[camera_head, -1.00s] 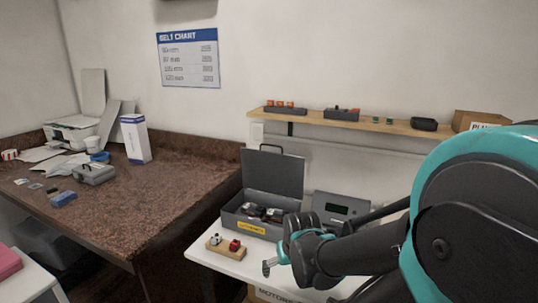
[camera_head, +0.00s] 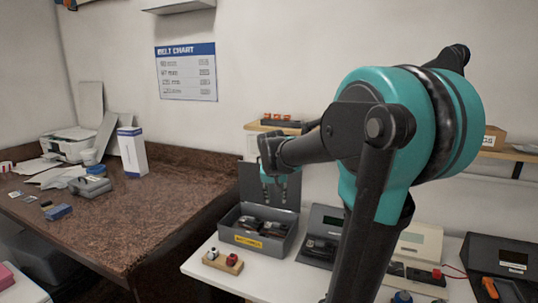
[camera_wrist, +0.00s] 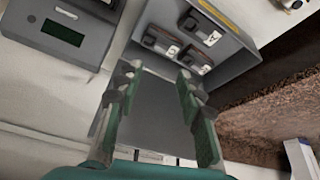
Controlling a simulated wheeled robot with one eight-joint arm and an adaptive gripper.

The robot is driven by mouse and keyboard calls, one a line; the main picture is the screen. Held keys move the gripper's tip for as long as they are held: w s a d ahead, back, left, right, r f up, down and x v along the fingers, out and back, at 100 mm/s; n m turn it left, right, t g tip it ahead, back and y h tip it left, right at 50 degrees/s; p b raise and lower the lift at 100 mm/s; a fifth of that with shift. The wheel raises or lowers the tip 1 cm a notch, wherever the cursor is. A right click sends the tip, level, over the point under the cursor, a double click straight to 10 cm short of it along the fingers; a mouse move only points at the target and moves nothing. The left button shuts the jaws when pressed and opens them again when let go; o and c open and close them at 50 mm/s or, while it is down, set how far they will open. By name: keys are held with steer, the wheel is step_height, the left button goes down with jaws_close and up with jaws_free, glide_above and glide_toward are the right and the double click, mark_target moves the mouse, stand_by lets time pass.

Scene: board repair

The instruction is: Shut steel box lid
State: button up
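The grey steel box (camera_head: 277,244) stands on the white table with a yellow label on its front. Its lid (camera_head: 250,183) is open and stands upright at the back. Several dark parts lie inside the box; they also show in the wrist view (camera_wrist: 195,60). My gripper (camera_head: 274,195) hangs fingers down at the lid's upper right and hides part of it. In the wrist view my gripper (camera_wrist: 158,72) has its fingers spread, with the grey lid (camera_wrist: 155,112) seen between and beyond them. Whether they touch the lid cannot be told.
A shelf (camera_head: 250,127) is on the wall behind. A brown bench (camera_head: 130,215) stands to the left.

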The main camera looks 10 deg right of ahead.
steer(key=w+r+m, duration=0.1)
steer(key=w+r, duration=0.5)
steer(key=w+d+r+m+h, duration=0.1)
steer(key=w+r, duration=0.5)
steer(key=w+r+m+h, duration=0.1)
steer(key=w+r, duration=0.5)
steer(key=shift+w+d+r+m+t, duration=0.35)
steer(key=shift+w+m+t, duration=0.05)
jaws_close()
steer(key=shift+w+d+f, duration=0.1)
steer(key=shift+w+f, duration=0.05)
steer(key=shift+f, duration=1.4)
steer(key=shift+w+d+f, duration=0.15)
steer(key=shift+f, duration=1.35)
steer(key=shift+w+d+f, duration=0.1)
steer(key=shift+w+f, duration=0.05)
steer(key=shift+f, duration=1.4)
